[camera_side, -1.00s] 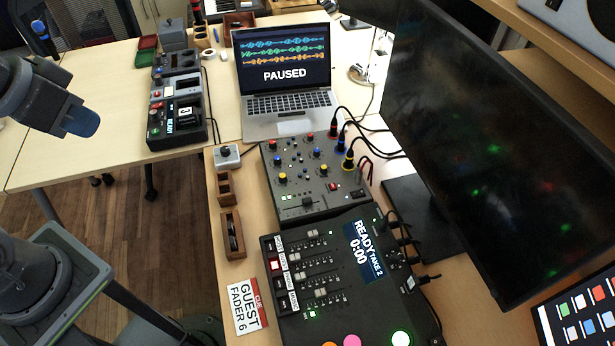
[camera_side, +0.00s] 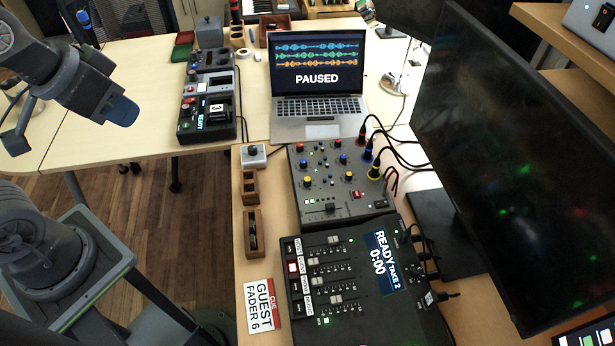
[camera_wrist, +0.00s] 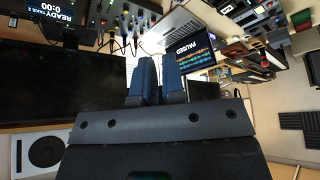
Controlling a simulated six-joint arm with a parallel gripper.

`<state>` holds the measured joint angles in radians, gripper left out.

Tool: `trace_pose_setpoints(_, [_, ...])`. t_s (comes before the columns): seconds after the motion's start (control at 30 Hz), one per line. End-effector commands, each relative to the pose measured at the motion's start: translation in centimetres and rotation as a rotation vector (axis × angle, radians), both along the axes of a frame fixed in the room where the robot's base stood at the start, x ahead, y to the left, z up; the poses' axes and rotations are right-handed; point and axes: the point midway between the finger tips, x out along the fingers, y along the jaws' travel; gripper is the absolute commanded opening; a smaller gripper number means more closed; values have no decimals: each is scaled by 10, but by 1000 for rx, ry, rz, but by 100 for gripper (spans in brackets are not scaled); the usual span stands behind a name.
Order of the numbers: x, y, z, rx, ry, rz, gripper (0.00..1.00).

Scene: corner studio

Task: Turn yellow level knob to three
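The small mixer (camera_side: 325,212) stands on the right-hand desk with red, blue and yellow knobs. Two yellow knobs show, a left one (camera_side: 307,182) and a right one (camera_side: 348,176). Their pointer marks and scale are too small to read, and I cannot tell which is the level knob. The mixer's knobs also show upside down at the top of the wrist view (camera_wrist: 125,22). My gripper (camera_side: 122,110) is at the upper left of the side view, far from the mixer. In the wrist view its blue fingers (camera_wrist: 161,78) have a narrow gap with nothing held.
A fader console (camera_side: 352,309) with a READY screen lies in front of the mixer. A laptop (camera_side: 318,105) reading PAUSED stands behind it. Cables rise at the mixer's right, beside a large monitor (camera_side: 510,170). Wooden holders (camera_side: 254,245) and a GUEST FADER 6 card (camera_side: 262,306) lie left.

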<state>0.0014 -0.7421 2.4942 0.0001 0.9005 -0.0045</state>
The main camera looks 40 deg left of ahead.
Motion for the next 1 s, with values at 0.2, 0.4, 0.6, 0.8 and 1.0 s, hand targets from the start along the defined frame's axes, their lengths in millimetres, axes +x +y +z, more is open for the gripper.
trace_pose_setpoints(0.2, [38,-9,8,-36,71,37,31])
trace_pose_setpoints(0.4, [102,-30,2,-79,177,109,31])
trace_pose_setpoints(0.6, [165,-59,-29,-104,281,190,31])
trace_pose_setpoints(0.8, [220,-94,-85,-109,380,274,31])
trace_pose_setpoints(1.0, [251,-123,-144,-101,453,346,31])
